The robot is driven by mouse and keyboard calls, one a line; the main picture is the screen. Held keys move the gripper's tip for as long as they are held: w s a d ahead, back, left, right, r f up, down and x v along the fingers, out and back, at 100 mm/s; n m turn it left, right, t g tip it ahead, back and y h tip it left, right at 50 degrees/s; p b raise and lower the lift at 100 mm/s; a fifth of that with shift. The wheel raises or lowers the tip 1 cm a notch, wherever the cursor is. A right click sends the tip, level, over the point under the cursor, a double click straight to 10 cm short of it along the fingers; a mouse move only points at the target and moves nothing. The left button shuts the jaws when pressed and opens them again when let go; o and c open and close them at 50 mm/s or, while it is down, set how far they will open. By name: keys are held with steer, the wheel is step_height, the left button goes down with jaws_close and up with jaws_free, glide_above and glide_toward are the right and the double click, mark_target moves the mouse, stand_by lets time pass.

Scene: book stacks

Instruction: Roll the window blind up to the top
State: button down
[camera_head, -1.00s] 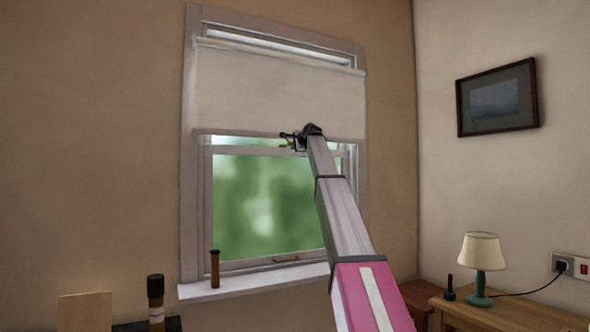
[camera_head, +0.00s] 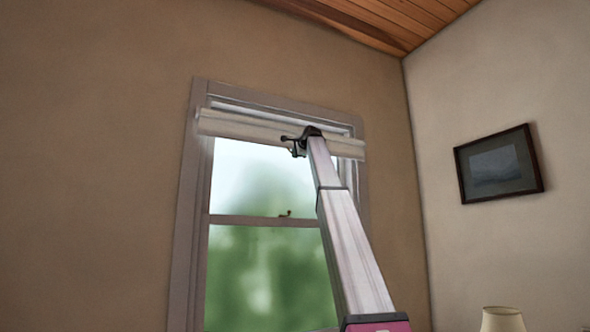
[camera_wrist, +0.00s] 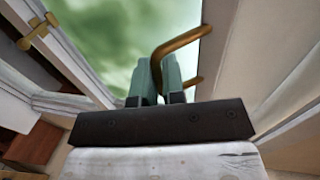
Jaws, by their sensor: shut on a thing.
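The off-white window blind (camera_head: 240,126) is a narrow band across the top of the window, just under the upper frame. Its roller and bottom edge are close together. My gripper (camera_head: 298,145) is at the blind's lower edge, right of its middle. In the wrist view my gripper's two teal fingers (camera_wrist: 157,78) are close together, shut on a curved brass pull (camera_wrist: 180,42). The fingers hide part of the pull. The pale blind also seems to show at the right of the wrist view.
The window glass (camera_head: 265,270) is uncovered below the blind. A sash latch (camera_head: 285,213) sits on the middle rail. A framed picture (camera_head: 497,165) hangs on the right wall, above a lamp (camera_head: 503,320). The wooden ceiling (camera_head: 400,22) is overhead.

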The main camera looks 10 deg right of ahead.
steer(key=shift+r, duration=1.05)
steer(key=c, duration=1.3)
jaws_free()
steer(key=shift+s, duration=0.1)
